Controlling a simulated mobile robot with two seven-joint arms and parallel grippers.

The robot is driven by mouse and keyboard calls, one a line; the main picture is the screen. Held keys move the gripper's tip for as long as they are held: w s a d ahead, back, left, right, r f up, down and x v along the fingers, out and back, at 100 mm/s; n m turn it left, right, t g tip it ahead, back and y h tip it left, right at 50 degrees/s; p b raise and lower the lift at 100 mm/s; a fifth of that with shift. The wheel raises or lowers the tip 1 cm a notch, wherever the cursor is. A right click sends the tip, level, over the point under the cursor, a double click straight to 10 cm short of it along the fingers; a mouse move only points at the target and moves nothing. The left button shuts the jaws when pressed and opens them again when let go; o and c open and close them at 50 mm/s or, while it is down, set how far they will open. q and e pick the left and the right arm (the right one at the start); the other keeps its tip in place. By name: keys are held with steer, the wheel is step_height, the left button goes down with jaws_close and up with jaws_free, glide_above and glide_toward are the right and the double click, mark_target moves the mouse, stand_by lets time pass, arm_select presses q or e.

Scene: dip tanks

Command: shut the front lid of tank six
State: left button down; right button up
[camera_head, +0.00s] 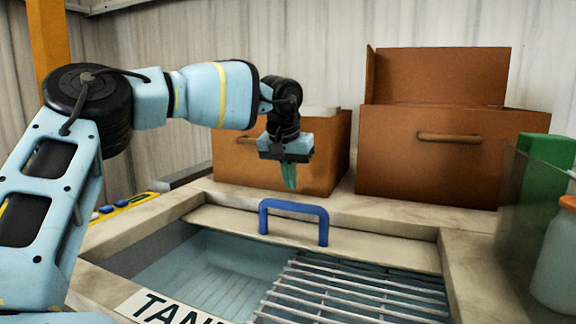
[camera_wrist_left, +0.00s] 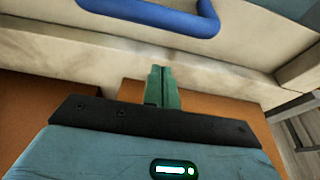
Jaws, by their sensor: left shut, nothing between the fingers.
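A tank (camera_head: 120,262) with an open top fills the lower middle of the head view; its label (camera_head: 170,308) is cut off after "TAN", so its number cannot be read. A pale panel (camera_head: 385,248) with a blue handle (camera_head: 293,208) lies along the far side of the opening and looks like the lid. The handle also shows at the top of the left wrist view (camera_wrist_left: 165,18). My left gripper (camera_head: 289,176) points down, shut and empty, above the far rim, beyond the handle and apart from it. Its green fingers show in the left wrist view (camera_wrist_left: 161,86).
A metal rack (camera_head: 340,295) spans the tank's right half. Brown boxes (camera_head: 235,165) (camera_head: 430,155) stand behind on the back ledge, the left one close behind my gripper. A clear bin (camera_head: 512,215) with a green block and a bottle (camera_head: 556,262) stand at right.

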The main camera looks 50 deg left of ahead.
arm_select(q)
steer(key=x, duration=0.4)
steer(key=shift+s+d, duration=0.1)
steer(key=shift+s+d+r, duration=0.2)
steer(key=shift+s+d, duration=0.1)
steer(key=shift+s, duration=0.25)
steer(key=shift+s+d+r, duration=0.2)
steer(key=shift+s+d, duration=0.1)
steer(key=shift+s, duration=0.3)
steer(key=shift+s+d+p, duration=0.25)
steer(key=shift+s+p, duration=0.05)
steer(key=shift+s, duration=0.2)
arm_select(e)
steer(key=shift+w+r, duration=0.35)
steer(key=shift+r, duration=0.05)
steer(key=shift+s+f, duration=0.1)
steer(key=shift+s, duration=0.15)
arm_select(q)
steer(key=shift+s+d, duration=0.1)
steer(key=shift+s, duration=0.05)
